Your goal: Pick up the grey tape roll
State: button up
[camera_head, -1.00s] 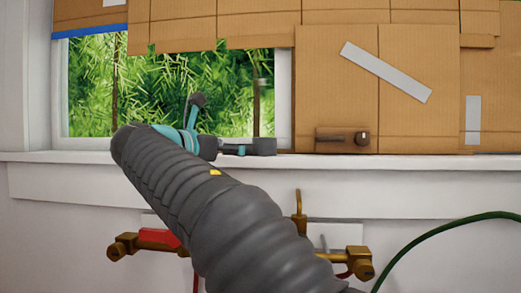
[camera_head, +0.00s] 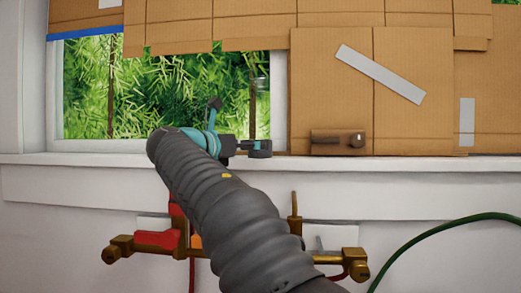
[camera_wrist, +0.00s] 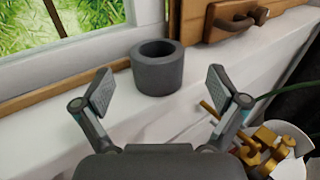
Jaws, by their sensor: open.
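The grey tape roll (camera_wrist: 157,72) stands on the white window sill in the wrist view, its round hole facing up. In the head view it shows as a small dark shape (camera_head: 260,154) on the sill, partly covered by a finger. My gripper (camera_wrist: 160,90) is open and empty. Its two fingers are spread to the left and right of the roll in the wrist picture, and the roll appears beyond them, centred in the gap. In the head view my gripper (camera_head: 238,124) is at the sill, largely hidden behind my arm.
A wooden block with a latch (camera_wrist: 235,20) is right of the roll, by the cardboard-covered window (camera_head: 330,90). The window frame (camera_wrist: 80,60) is behind. Brass pipework (camera_head: 350,258) with a red valve handle (camera_head: 155,239) is below the sill. A green hose (camera_head: 440,226) curves at right.

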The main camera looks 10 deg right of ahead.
jog(key=x, duration=0.4)
jog(key=shift+w+d+r, duration=0.15)
jog(key=shift+w, duration=0.15)
jog(key=c, duration=1.4)
jog(key=shift+o, duration=0.2)
jog(key=shift+r, duration=0.1)
jog(key=shift+r+p, duration=0.65)
jog(key=shift+r, duration=0.25)
notch_tip(320, 180, up, 3)
jog(key=shift+s+d+f+p, duration=0.1)
jog(key=shift+s+f+p, duration=0.05)
jog(key=shift+f+p, duration=0.15)
jog(key=s+d+r, duration=0.6)
jog(key=s+d, duration=0.1)
jog(key=s, duration=0.1)
jog(key=shift+d+r, duration=0.35)
